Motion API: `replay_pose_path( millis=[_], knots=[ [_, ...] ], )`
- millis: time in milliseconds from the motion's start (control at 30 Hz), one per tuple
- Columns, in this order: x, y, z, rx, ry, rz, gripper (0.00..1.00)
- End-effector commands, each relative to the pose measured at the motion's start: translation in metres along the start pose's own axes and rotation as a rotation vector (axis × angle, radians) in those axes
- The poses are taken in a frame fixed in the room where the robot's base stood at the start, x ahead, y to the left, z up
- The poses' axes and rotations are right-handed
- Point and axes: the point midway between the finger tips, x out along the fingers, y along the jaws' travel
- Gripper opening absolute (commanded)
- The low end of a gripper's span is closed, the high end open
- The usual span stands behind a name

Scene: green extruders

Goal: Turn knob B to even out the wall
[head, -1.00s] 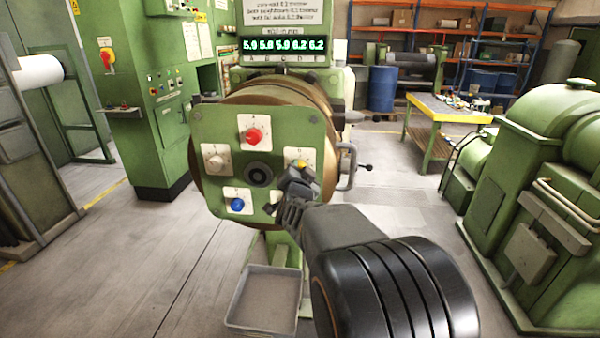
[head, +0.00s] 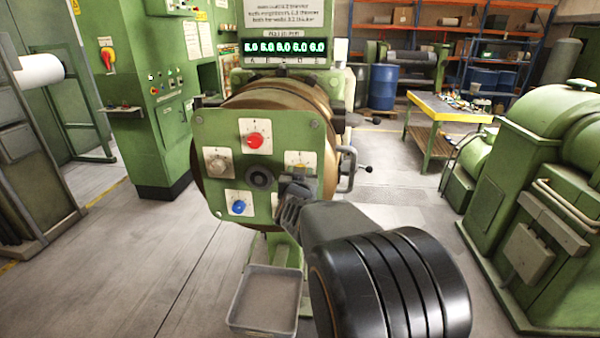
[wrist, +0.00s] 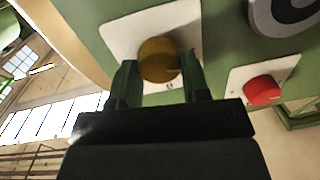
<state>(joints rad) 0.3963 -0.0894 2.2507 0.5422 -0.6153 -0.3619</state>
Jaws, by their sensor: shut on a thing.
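The green die head plate (head: 222,135) faces me with red (head: 255,141), white (head: 217,161), blue (head: 239,207) and yellow knobs on white label cards. I cannot read which card is B. My gripper (head: 297,180) is at the right-hand card (head: 300,158) and mostly hides its yellow knob. In the wrist view the yellow knob (wrist: 159,60) sits between my fingers (wrist: 160,82), which are shut on it; the red knob (wrist: 262,90) is to the right. The lit display (head: 287,48) above shows five values, all near 6.0; the first is hard to read.
A side handle (head: 347,168) sticks out at the plate's right. A grey tray (head: 264,300) stands on the floor below. A green machine (head: 530,190) is at the right, and a control cabinet (head: 160,110) at the left.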

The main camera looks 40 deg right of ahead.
Motion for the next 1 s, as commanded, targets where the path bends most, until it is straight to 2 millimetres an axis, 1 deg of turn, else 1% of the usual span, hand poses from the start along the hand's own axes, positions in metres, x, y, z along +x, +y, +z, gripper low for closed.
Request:
replay_pose_path(
  millis=[300,800,833,1000],
  knots=[
    [0.0,-0.0007,-0.0008,-0.101,-0.006,0.005,0.19],
    [0.0001,-0.0006,-0.0002,-0.121,-0.007,0.006,0.19],
    [0.0001,-0.0006,-0.0003,-0.121,-0.007,0.006,0.44],
    [0.0001,-0.0006,-0.0002,-0.12,-0.007,0.006,0.6]
  ],
)
